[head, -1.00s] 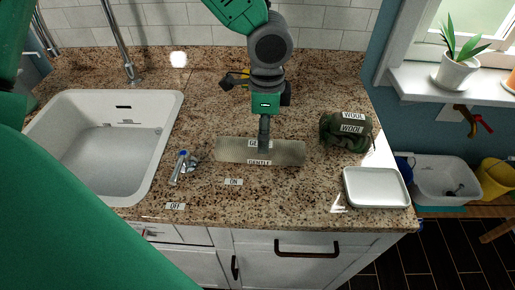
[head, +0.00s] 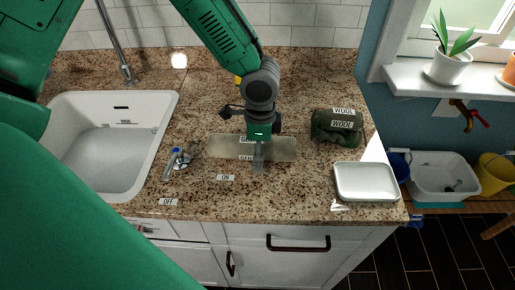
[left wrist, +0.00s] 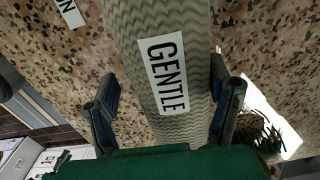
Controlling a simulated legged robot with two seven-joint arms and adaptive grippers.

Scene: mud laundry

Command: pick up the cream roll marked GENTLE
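The cream roll (head: 225,147) lies crosswise on the granite counter, with a ribbed surface. Its GENTLE label (left wrist: 163,75) reads clearly in the left wrist view, where the roll (left wrist: 125,20) also shows. In the head view my left gripper (head: 258,166) is over the roll and hides part of its middle and labels. In the left wrist view my left gripper (left wrist: 163,100) is open, with one finger on each side of the roll. I cannot tell whether either finger touches it. My right gripper is not in view.
A dark green WOOL roll (head: 322,128) lies to the right, behind a white tray (head: 366,196). A faucet-like metal piece (head: 172,164) and an ON label (head: 226,178) are left of centre. A white sink (head: 165,110) is further left. The counter's front edge (head: 290,222) is near.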

